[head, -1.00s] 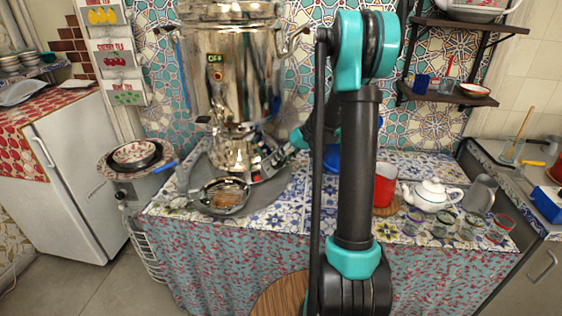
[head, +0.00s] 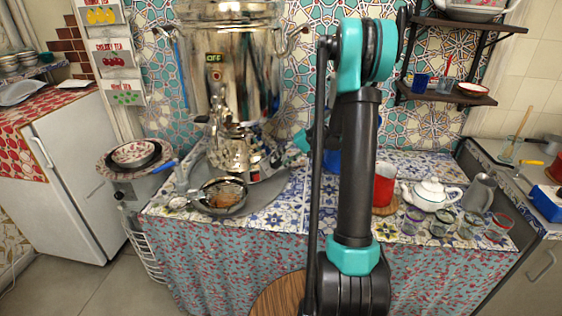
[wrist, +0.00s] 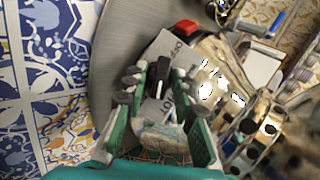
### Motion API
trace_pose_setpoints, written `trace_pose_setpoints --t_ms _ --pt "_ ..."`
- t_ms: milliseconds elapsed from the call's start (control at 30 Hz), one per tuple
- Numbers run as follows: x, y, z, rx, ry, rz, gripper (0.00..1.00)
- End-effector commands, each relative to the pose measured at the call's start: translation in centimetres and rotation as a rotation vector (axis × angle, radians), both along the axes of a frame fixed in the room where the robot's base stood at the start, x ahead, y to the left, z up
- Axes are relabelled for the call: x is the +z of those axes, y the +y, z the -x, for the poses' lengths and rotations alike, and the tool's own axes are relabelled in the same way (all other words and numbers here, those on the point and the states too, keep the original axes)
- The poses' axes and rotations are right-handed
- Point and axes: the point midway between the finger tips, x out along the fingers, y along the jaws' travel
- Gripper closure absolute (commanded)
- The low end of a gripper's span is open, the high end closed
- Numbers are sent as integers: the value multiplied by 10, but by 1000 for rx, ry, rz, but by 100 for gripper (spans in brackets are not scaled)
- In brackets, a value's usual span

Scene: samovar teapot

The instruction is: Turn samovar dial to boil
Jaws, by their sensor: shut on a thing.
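The shiny metal samovar (head: 235,75) stands on a grey tray (head: 190,182) on the tiled counter. A small sign on its body reads OFF (head: 214,58). In the wrist view, a dark dial knob (wrist: 164,72) stands on a grey lettered panel (wrist: 165,48) at the samovar's base. My gripper (wrist: 161,84) has its green fingers on either side of the knob and is shut on it. The dial's markings are too unclear to read fully.
A red block (wrist: 186,27) is beside the panel. A strainer (head: 222,195) lies in front of the samovar. My upright arm hides part of the counter.

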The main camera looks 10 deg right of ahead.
Motion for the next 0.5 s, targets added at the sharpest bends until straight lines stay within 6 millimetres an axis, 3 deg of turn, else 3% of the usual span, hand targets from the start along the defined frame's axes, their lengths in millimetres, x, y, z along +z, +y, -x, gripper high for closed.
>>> trace_pose_setpoints --t_ms 200,233,300,500 --pt "0 -1 0 0 0 2 100" --pt "0 -1 0 0 0 2 73" --pt "0 0 0 1 0 2 66" --pt "0 0 0 1 -1 1 66"
